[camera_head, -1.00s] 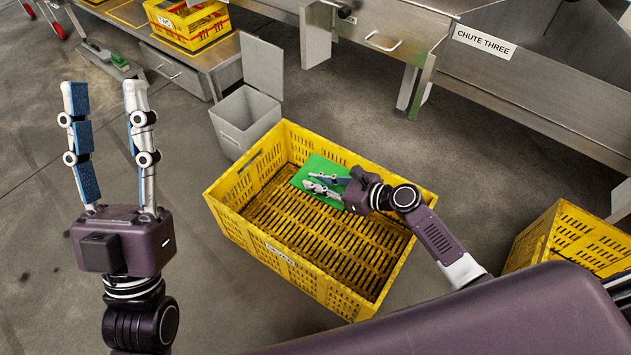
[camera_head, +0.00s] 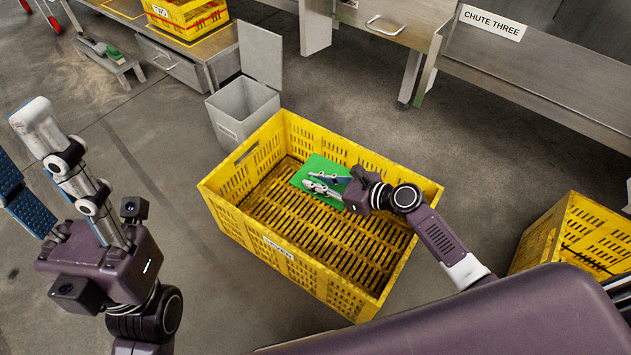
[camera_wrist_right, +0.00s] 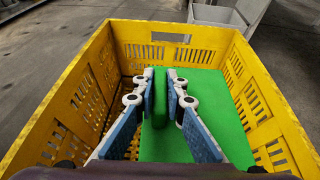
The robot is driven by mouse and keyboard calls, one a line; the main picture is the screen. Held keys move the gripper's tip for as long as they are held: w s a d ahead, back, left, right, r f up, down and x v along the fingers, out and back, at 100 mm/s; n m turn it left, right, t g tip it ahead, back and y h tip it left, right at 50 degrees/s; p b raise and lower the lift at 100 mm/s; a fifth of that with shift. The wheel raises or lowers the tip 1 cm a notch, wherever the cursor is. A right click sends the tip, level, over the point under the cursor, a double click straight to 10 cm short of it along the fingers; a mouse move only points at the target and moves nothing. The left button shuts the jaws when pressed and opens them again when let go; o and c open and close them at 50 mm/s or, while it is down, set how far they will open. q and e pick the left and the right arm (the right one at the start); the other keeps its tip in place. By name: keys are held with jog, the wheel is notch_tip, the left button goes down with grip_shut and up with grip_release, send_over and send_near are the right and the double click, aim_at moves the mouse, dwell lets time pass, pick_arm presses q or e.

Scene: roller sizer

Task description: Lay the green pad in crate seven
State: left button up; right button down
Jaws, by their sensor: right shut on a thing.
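The flat green pad (camera_head: 308,170) is inside a yellow slatted crate (camera_head: 228,222), at the crate's far end. The label on the crate's near side is too small to read. My right gripper (camera_head: 318,182) reaches down into the crate over the pad. In the right wrist view the fingers (camera_wrist_right: 160,78) are shut on a raised green ridge of the pad, and the pad (camera_wrist_right: 205,105) spreads flat to the right beside the crate wall (camera_wrist_right: 255,90). Whether it rests fully on the crate floor is hard to tell. My left gripper (camera_head: 18,140) is empty with its fingers apart, partly cut off.
A grey open-lidded bin (camera_head: 242,108) stands behind the crate. Another yellow crate (camera_head: 585,235) is at the right. A steel bench (camera_head: 180,70) with a yellow crate (camera_head: 190,22) is at the upper left. Chute three (camera_head: 492,22) runs along the upper right.

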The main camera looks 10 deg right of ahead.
dwell(0.3)
jog(key=c, duration=1.9)
grip_release()
jog(key=shift+s, duration=0.1)
jog(key=v, duration=1.2)
jog(key=shift+f, duration=0.1)
